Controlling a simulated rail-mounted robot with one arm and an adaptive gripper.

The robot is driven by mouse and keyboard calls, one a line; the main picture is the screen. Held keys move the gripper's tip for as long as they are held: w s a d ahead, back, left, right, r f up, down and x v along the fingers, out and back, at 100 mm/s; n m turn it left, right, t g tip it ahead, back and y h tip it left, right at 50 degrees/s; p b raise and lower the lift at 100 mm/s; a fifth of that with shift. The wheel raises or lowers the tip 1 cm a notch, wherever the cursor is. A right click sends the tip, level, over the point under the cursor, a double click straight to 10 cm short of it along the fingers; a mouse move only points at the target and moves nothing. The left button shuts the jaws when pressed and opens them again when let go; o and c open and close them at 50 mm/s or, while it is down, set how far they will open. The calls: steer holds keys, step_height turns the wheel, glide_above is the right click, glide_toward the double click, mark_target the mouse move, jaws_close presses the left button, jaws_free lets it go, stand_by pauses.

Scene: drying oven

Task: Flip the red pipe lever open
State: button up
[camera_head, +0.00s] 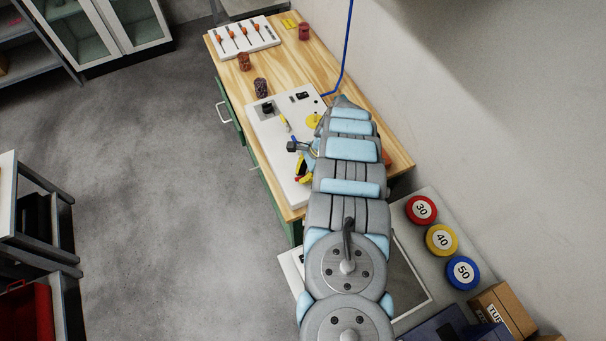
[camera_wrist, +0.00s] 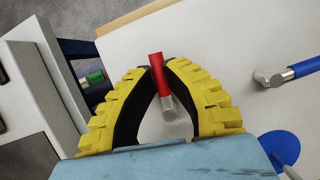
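The red pipe lever (camera_wrist: 157,70) shows in the wrist view as a short red handle with a silver metal end, over a pale panel (camera_wrist: 225,50). My gripper (camera_wrist: 158,68) has yellow ribbed fingers with black inner faces. Its fingertips lie close on either side of the red handle, with a narrow gap about the handle's width. I cannot tell whether they touch it. In the head view my arm covers much of the panel (camera_head: 265,127), and my gripper (camera_head: 303,168) shows only partly beside it, with a bit of red near it.
A blue-handled lever (camera_wrist: 303,68) is at the right of the wrist view. The wooden bench (camera_head: 345,75) carries a white rack (camera_head: 243,38) with orange-handled tools and several dark red jars.

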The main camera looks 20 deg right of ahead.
steer(key=shift+f, duration=0.1)
jaws_close()
steer(key=shift+s+n+b, duration=0.1)
steer(key=shift+n+b, duration=0.4)
steer(key=shift+b, duration=0.05)
steer(key=shift+s+n, duration=0.1)
steer(key=shift+n, duration=0.2)
steer(key=o, duration=0.7)
jaws_free()
steer(key=shift+g, duration=0.3)
steer(key=v, duration=1.2)
